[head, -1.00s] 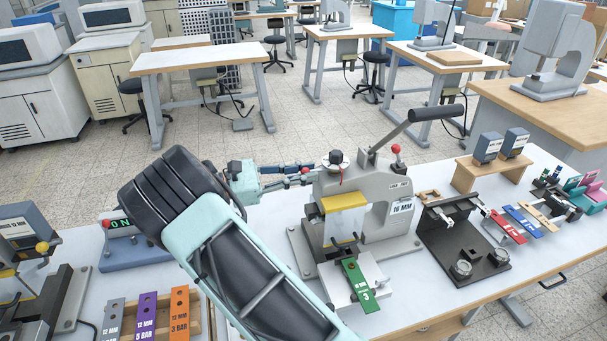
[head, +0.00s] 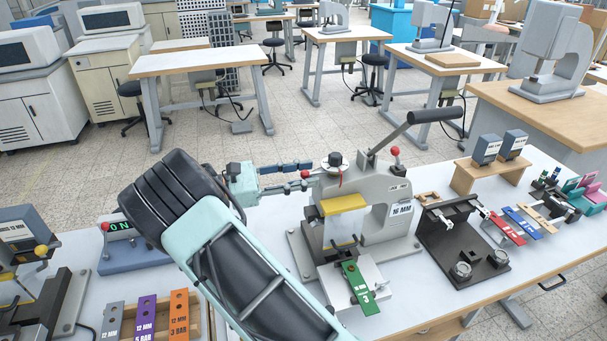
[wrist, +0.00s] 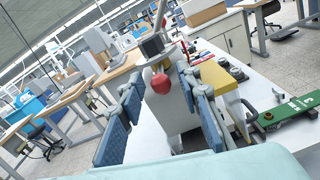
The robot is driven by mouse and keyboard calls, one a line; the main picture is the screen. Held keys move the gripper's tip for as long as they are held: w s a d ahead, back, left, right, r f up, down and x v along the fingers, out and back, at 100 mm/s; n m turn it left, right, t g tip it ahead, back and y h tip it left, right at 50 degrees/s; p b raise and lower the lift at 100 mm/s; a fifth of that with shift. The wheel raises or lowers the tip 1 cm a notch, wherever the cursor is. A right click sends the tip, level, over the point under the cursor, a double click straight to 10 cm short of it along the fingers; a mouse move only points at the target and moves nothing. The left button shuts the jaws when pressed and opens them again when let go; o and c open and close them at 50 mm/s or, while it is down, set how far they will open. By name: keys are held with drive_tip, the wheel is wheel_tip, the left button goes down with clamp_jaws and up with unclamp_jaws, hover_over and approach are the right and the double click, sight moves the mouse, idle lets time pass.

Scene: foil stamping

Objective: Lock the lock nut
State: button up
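The grey stamping press (head: 383,205) stands on the white table, with a black knob (head: 335,158) on its top. A red ball (head: 305,174) shows at its left side by my fingertips. I cannot tell for sure which part is the lock nut. My gripper (head: 302,176) reaches in from the left, beside the press head. In the wrist view the red ball (wrist: 160,84) lies between and beyond the two blue-padded fingers of my gripper (wrist: 160,118), which are apart. No contact with the ball is clear.
A green 3 bar (head: 360,288) lies on the press bed. The press's long black-gripped lever (head: 435,114) rises to the right. A black fixture (head: 462,245) stands right of the press. Coloured bars (head: 147,315) lie at the lower left, near the ON box (head: 130,245).

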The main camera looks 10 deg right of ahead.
drive_tip(key=s+a, duration=0.1)
drive_tip(key=a, duration=1.1)
drive_tip(key=shift+s, duration=0.2)
